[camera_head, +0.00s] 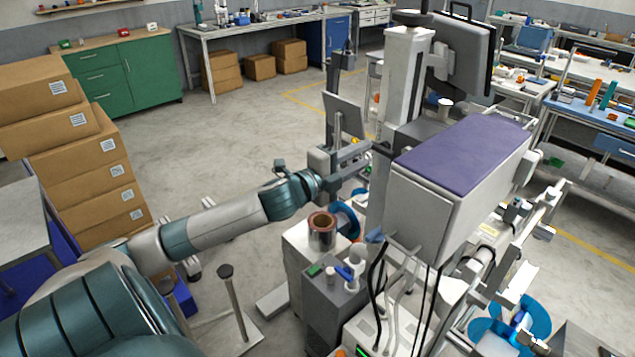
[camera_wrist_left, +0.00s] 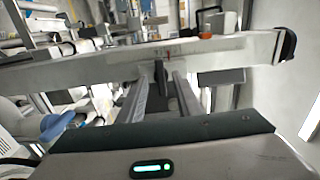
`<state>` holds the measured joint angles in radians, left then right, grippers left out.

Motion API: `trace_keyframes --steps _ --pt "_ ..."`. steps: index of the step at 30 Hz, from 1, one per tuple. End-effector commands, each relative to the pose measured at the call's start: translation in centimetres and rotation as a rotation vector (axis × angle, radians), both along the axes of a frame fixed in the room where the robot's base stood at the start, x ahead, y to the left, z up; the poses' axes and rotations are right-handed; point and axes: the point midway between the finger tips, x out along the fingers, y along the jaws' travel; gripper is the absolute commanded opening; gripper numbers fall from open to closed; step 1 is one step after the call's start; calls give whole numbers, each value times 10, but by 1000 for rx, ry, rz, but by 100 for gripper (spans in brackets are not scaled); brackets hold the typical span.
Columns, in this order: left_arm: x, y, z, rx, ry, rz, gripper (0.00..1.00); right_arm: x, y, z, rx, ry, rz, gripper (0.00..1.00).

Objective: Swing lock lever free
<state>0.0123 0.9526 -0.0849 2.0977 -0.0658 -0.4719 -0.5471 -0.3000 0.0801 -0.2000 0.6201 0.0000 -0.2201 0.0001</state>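My left gripper (camera_head: 347,157) reaches in from the left beside the tall grey column of the machine. In the left wrist view its two grey fingers (camera_wrist_left: 164,90) are apart, with a visible gap. A long pale grey bar (camera_wrist_left: 225,53) with a black end cap and small red marks crosses just beyond the fingertips. A small dark upright piece (camera_wrist_left: 159,76) shows between the fingers, against the bar; I cannot tell whether it is the lock lever or whether it touches a finger. In the head view the lever cannot be made out. My right gripper is not in view.
A grey machine cabinet with a purple top (camera_head: 465,150) stands right of my gripper. Blue reels sit below the gripper (camera_head: 346,219) and at lower right (camera_head: 535,310). Cardboard boxes (camera_head: 85,165) are stacked at left. The floor (camera_head: 230,130) behind my arm is clear.

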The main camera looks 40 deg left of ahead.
Motion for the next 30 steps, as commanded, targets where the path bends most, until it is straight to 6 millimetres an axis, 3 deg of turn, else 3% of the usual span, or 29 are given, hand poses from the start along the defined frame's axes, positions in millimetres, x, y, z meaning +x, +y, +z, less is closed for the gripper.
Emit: trace_keyframes --steps 12,30 --pt "-50 4 -4 0 3 -1 31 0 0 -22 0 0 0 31" --pt "-109 9 -3 -2 3 0 31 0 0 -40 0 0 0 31"
